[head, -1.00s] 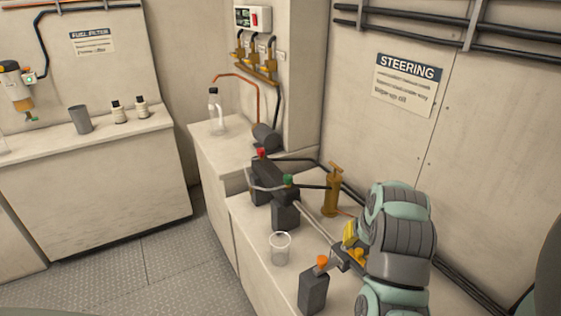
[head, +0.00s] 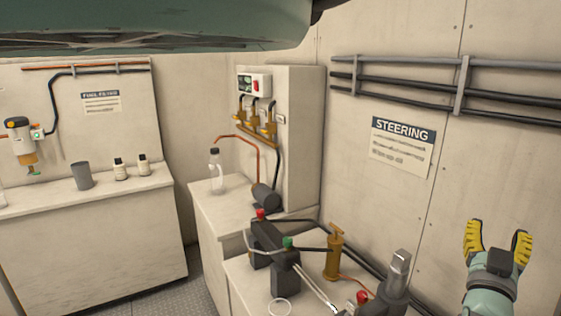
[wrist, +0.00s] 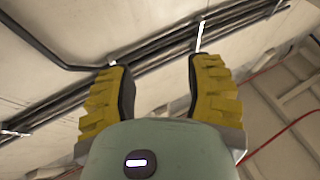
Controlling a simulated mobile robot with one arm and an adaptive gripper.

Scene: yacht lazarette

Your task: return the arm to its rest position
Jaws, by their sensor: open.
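My gripper (head: 497,246) is at the lower right of the head view, its yellow-padded fingers pointing up in front of the wall under the steering sign. The fingers stand apart with nothing between them. In the wrist view my gripper (wrist: 158,88) also shows open and empty, with black pipes and the pale wall and ceiling beyond. A large green-grey part of my arm crosses the top of the head view.
The steering cylinder (head: 275,240) with red and green caps and a brass pump (head: 334,252) stand on the right bench. Pipes (head: 430,84) run along the right wall. The left counter (head: 100,200) holds a grey cup and two small bottles.

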